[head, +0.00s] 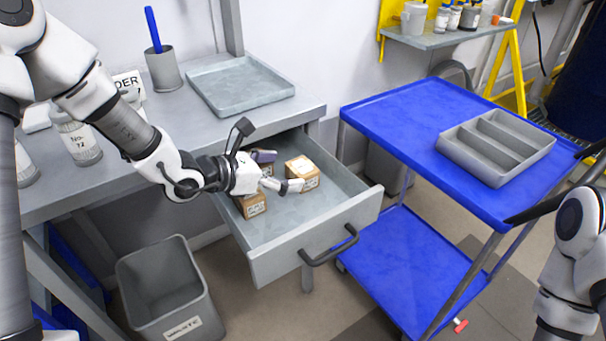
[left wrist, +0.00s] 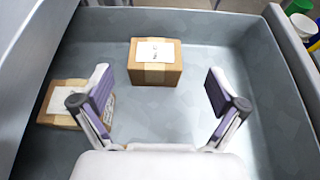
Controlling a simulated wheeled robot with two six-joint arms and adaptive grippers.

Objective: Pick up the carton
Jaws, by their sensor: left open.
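Two brown cartons with white labels lie in the open grey drawer (head: 330,214). One carton (head: 303,172) sits toward the back right; in the left wrist view this carton (left wrist: 155,66) lies ahead, between the lines of the two fingers. The other carton (head: 251,206) is near the drawer's left side, partly hidden by my gripper; in the left wrist view it (left wrist: 62,104) is at the left, partly behind a finger. My left gripper (head: 277,171) is open and empty over the drawer, its fingers (left wrist: 160,82) spread short of the first carton. My right gripper is not in view.
The drawer walls (head: 318,240) surround the cartons. A grey workbench (head: 110,185) with a tray (head: 240,88) stands above it at the left. A blue cart (head: 400,118) with a divided grey tray (head: 497,145) stands right. A grey waste bin (head: 165,292) is below.

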